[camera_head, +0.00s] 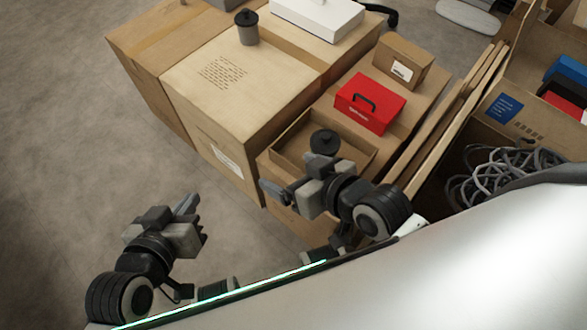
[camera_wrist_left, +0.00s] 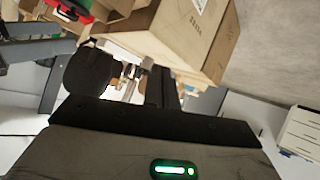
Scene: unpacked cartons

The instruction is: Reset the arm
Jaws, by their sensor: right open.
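My left gripper (camera_head: 188,222) hangs over the grey floor at the lower left, apart from the cartons. I see nothing held in it, but its finger gap is not clear. Dark gripper parts also show in the left wrist view, where the jaw gap is hard to read. My right gripper (camera_head: 285,188) is open at the near edge of the small open carton (camera_head: 284,148). A black-lidded canister (camera_head: 323,142) stands in that carton, just beyond the right gripper, which partly hides it. I cannot tell whether they touch.
A large closed carton (camera_head: 205,125) carries a grey canister (camera_head: 247,28) and a white box (camera_head: 318,15). A red toolbox (camera_head: 369,103) and a small carton (camera_head: 402,67) stand further right. A carton holds grey cable (camera_head: 500,175). The floor at left is clear.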

